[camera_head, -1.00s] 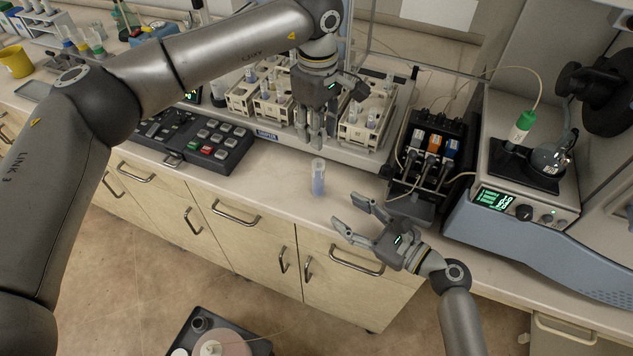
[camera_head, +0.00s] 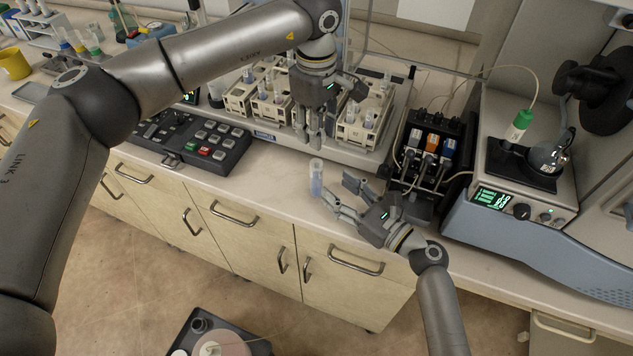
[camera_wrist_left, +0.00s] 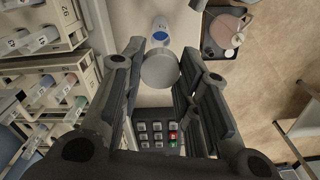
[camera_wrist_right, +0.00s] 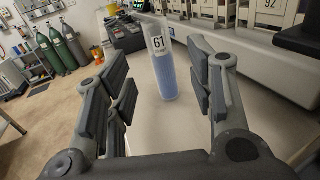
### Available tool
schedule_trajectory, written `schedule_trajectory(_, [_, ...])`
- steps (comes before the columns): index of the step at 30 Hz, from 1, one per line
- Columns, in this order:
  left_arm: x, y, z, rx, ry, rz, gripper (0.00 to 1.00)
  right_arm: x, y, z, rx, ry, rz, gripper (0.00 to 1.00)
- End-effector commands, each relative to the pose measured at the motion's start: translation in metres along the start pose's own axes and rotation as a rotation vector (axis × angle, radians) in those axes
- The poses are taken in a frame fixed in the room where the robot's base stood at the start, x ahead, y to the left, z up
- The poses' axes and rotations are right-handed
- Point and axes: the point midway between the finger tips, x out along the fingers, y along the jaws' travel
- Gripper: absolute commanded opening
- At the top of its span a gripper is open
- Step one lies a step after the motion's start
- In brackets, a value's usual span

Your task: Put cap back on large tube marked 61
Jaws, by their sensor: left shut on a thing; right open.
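The large tube marked 61 (camera_head: 316,178) stands upright and uncapped on the bench near its front edge, with blue liquid inside. Its label reads 61 in the right wrist view (camera_wrist_right: 160,65), and its open top shows in the left wrist view (camera_wrist_left: 161,36). My left gripper (camera_head: 314,138) points down, above and behind the tube. It is shut on a round grey cap (camera_wrist_left: 160,70), apart from the tube. My right gripper (camera_head: 338,190) is open, low at the bench edge to the tube's right, with its fingers toward the tube but not around it.
Racks of tubes (camera_head: 358,130) stand on the sampler behind my left gripper. A keypad box (camera_head: 205,140) lies to the left. A pump with coloured clips (camera_head: 432,150) and an instrument (camera_head: 520,195) stand to the right. The bench left of the tube is clear.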

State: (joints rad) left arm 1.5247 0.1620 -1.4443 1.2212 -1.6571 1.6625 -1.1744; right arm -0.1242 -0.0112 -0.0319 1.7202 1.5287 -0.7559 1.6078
Motion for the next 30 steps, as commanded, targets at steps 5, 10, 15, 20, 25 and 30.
schedule_trajectory(5, [0.0, 0.0, 0.0, 0.0, 0.0, 0.0, 0.23, 0.037, 0.0, 0.002, 0.001, -0.003, 0.001, 0.5])
schedule_trajectory(10, [0.0, 0.0, 0.0, 0.0, 0.0, 0.0, 0.23, 0.061, 0.0, 0.001, 0.0, -0.002, 0.0, 0.5])
schedule_trajectory(15, [0.0, 0.0, 0.0, 0.0, 0.0, 0.0, 0.23, 0.074, 0.0, 0.0, -0.002, 0.0, 0.001, 0.5])
schedule_trajectory(20, [0.0, 0.0, 0.0, 0.0, 0.0, 0.0, 0.23, 0.077, 0.0, 0.0, -0.002, 0.0, 0.0, 0.5])
schedule_trajectory(25, [0.0, 0.0, 0.0, 0.0, 0.0, 0.0, 0.23, 0.077, 0.0, 0.0, -0.002, 0.0, 0.0, 0.5])
schedule_trajectory(30, [0.0, 0.0, 0.0, 0.0, 0.0, 0.0, 0.23, 0.076, 0.0, 0.0, -0.002, 0.0, 0.0, 0.3])
